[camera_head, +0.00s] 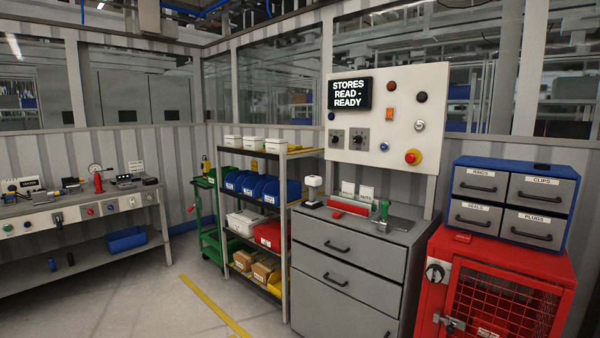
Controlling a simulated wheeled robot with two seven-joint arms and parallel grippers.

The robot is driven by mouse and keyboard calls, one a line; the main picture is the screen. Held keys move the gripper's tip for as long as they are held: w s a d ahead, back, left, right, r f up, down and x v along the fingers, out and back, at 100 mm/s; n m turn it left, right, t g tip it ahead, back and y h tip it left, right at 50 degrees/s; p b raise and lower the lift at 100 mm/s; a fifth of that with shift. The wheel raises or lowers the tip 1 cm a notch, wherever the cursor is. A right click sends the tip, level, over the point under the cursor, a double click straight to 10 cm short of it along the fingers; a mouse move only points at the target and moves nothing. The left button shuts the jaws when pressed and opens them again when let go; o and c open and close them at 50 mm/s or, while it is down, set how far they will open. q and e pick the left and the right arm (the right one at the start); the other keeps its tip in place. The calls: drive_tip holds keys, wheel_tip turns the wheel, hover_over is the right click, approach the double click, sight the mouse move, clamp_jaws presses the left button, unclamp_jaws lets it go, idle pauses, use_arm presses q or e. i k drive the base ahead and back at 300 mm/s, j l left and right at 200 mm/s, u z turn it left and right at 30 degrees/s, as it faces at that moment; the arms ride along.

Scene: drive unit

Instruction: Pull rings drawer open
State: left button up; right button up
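The rings drawer (480,184) is the upper left one of the small grey drawers in a blue cabinet (572,180). Its label seems to read "RINGS", though the letters are small. It has a dark bar handle and looks shut. The clips drawer (541,192) is to its right, the seals drawer (475,217) below it, and the plugs drawer (532,228) diagonally below. The blue cabinet stands on top of a red cabinet. Neither of my grippers shows in the head view.
The red cabinet (438,247) has a mesh door and a latch. Left of it stands a grey drawer unit (345,262) with tools on top, under a control panel (400,160). A shelf rack (285,235) and workbench (80,205) stand further left. The floor (150,305) at front left is clear.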

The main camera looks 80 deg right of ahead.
sight(482, 182)
drive_tip(key=z, duration=3.9)
